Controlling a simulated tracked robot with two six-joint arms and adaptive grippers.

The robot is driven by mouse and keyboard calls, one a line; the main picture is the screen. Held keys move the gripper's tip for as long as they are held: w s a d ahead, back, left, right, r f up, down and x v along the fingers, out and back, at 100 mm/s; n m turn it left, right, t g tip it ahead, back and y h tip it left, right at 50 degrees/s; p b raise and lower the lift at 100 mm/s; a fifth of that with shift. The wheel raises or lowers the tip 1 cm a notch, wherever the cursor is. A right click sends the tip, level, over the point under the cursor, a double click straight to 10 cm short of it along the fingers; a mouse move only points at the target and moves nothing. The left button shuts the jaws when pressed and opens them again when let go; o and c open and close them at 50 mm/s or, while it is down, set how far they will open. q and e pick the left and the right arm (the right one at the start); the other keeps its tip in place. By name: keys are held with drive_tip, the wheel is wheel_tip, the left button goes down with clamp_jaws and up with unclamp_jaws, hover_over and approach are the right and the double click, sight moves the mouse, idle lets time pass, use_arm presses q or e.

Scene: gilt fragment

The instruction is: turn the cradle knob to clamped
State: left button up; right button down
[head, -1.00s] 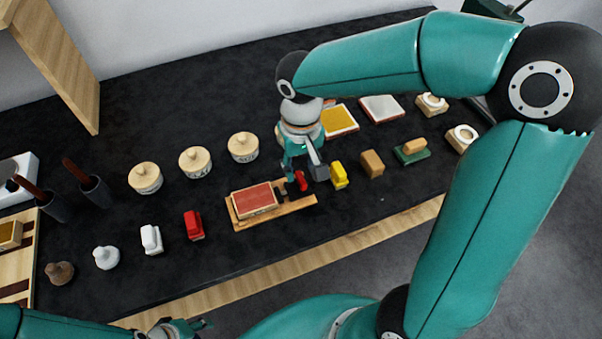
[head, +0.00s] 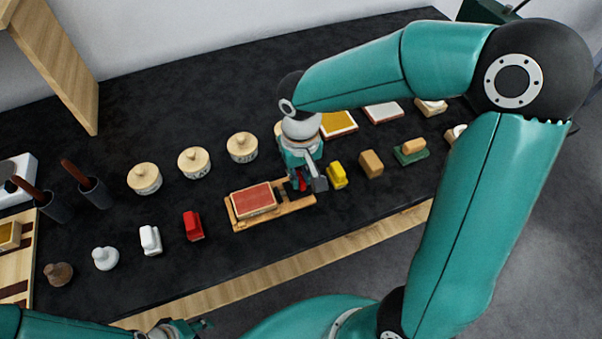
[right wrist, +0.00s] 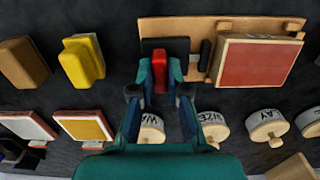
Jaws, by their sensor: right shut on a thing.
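The cradle is a light wooden board (head: 290,207) with a red-topped block (head: 254,199) on its left part in the head view. Its red knob (head: 302,185) is at the board's right end, mostly hidden by my right gripper (head: 305,183). In the right wrist view the red knob (right wrist: 160,76) stands between the two fingertips of my right gripper (right wrist: 160,72), which is shut on it. A dark plate (right wrist: 165,46) lies beside the knob on the board. My left gripper (head: 190,326) shows only partly at the bottom edge, away from the cradle; its jaw opening is unclear.
A yellow block (head: 337,175) and a tan block (head: 371,164) stand right of the cradle. A red piece (head: 194,225) stands to its left. Several lidded pots, one of them here (head: 242,147), stand behind. Dark tabletop in front of the cradle is clear.

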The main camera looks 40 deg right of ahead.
drive_tip(key=shift+n, duration=0.4)
drive_tip(key=n, duration=1.2)
drive_tip(key=shift+r+p, duration=0.1)
drive_tip(key=shift+p, duration=0.2)
drive_tip(key=n+p, duration=0.1)
drive_tip(key=n, duration=0.3)
drive_tip(key=shift+n, duration=0.4)
drive_tip(key=c, duration=1.2)
unclamp_jaws()
